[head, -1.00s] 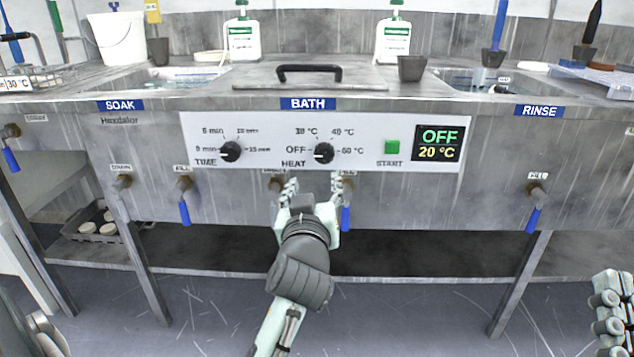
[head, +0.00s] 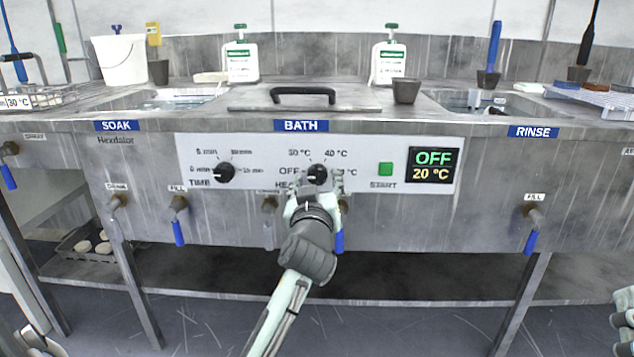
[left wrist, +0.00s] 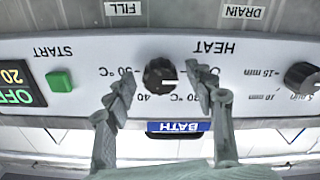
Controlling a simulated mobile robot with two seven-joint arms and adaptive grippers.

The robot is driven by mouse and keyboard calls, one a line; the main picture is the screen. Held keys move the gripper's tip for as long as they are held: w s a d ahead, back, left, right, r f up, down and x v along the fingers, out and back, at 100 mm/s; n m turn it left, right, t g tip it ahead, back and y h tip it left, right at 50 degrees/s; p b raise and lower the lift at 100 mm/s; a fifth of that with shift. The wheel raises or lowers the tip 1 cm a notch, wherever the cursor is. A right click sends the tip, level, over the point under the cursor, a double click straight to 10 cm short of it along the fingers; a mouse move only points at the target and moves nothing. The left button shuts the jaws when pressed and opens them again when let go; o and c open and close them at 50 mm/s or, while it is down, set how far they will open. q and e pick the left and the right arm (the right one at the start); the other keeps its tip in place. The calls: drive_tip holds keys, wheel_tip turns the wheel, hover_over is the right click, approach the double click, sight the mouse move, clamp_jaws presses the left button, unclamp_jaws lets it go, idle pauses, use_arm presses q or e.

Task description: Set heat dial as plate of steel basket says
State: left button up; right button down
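The black heat dial (head: 317,174) sits on the white control panel of the bath; its pointer is toward OFF. Marks 30, 40 and a partly covered 50 or 60 °C surround it. The display (head: 433,165) reads OFF and 20 °C. My left gripper (head: 315,186) is open just in front of the dial. In the left wrist view, upside down, the dial (left wrist: 160,76) shows between the two spread fingers (left wrist: 160,90), apart from both. The steel basket (head: 45,98) stands at the far left with a plate (head: 18,102) reading 30 °C.
The time dial (head: 225,173) is left of the heat dial and the green start button (head: 386,169) is right. Blue-handled valves (head: 179,220) hang below the panel. The bath lid (head: 300,97) is above, with a dark cup (head: 406,90) beside it.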

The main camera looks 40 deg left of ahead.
use_arm(q)
drive_tip(key=c, duration=1)
